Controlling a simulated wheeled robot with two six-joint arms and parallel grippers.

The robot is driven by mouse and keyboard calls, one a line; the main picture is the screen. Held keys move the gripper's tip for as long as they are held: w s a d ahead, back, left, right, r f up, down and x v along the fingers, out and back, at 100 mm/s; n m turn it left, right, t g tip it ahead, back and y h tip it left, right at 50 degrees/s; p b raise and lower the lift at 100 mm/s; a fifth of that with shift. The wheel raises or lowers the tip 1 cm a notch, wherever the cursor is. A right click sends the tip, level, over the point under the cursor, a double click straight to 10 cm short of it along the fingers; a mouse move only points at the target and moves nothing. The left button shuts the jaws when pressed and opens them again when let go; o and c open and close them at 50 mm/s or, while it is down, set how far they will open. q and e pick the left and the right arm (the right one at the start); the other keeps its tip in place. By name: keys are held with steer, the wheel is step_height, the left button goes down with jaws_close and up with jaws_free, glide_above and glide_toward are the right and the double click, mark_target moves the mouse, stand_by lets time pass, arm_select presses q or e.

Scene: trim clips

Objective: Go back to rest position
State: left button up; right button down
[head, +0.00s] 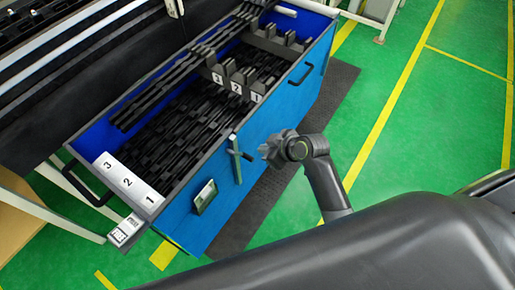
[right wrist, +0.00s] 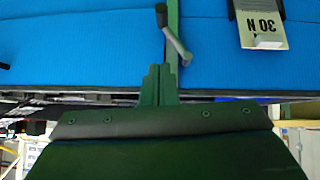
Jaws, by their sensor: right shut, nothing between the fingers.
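My right gripper (head: 272,152) shows in the head view beside the front of the blue drawer crate (head: 262,128), apart from it as far as I can tell. In the right wrist view its fingers (right wrist: 158,85) are together with nothing between them. The blue wall (right wrist: 90,45) fills the upper part of that view. The crate holds many black trim clips (head: 185,130) in rows. My left gripper does not show in either view.
A small lever handle (head: 237,153) sticks out from the crate near my right gripper. A label holder (head: 204,197) is on the same wall. Black handles (head: 301,73) are on the crate. Green floor (head: 440,110) with yellow lines is open at the right.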

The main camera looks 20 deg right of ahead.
steer(key=shift+v, duration=1.65)
steer(key=shift+d, duration=0.1)
steer(key=s+d+f+m+g+h, duration=0.1)
steer(key=s+d+f+m, duration=0.15)
steer(key=f, duration=0.55)
steer(key=s+d+f+m+g+h, duration=0.15)
steer(key=s+f, duration=0.25)
steer(key=f, duration=0.4)
steer(key=s+d+f+m+h, duration=0.1)
steer(key=s+d+f+m, duration=0.2)
steer(key=f, duration=0.5)
steer(key=s+d+f+g, duration=0.1)
steer(key=s+f, duration=0.4)
steer(key=s, duration=0.4)
steer(key=s+d+f+m+g+h, duration=0.1)
steer(key=s+f, duration=0.4)
steer(key=s, duration=0.5)
steer(key=s+d+f+g+h, duration=0.1)
steer(key=s+d+f, duration=0.2)
steer(key=s, duration=0.7)
steer(key=shift+f+m+g, duration=0.3)
steer(key=shift+f+g, duration=0.05)
steer(key=shift+f, duration=0.6)
